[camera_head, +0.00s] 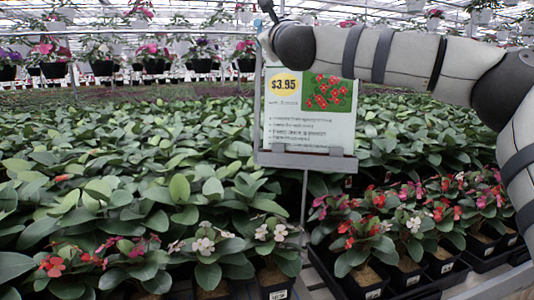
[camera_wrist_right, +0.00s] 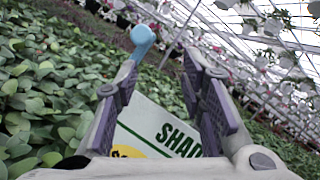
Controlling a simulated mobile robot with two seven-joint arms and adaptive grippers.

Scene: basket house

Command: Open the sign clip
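The sign (camera_head: 305,110) is a white panel with a $3.95 price, red flowers and lines of text. It stands upright in a grey holder (camera_head: 305,160) on a thin post among the plants. My right arm reaches across its top from the right in the head view. In the right wrist view, my right gripper (camera_wrist_right: 160,70) is open, with its fingers apart and the sign (camera_wrist_right: 155,130) showing between and beyond them. A light blue rounded knob on a stalk (camera_wrist_right: 142,36), perhaps part of the clip, rises beside the left finger. I cannot tell whether it touches. My left gripper is out of view.
Dense green potted plants (camera_head: 120,140) fill the bench to the left. Red, pink and white flowering plants in black pots (camera_head: 405,225) stand at the lower right. Hanging flower baskets (camera_head: 155,52) line the back.

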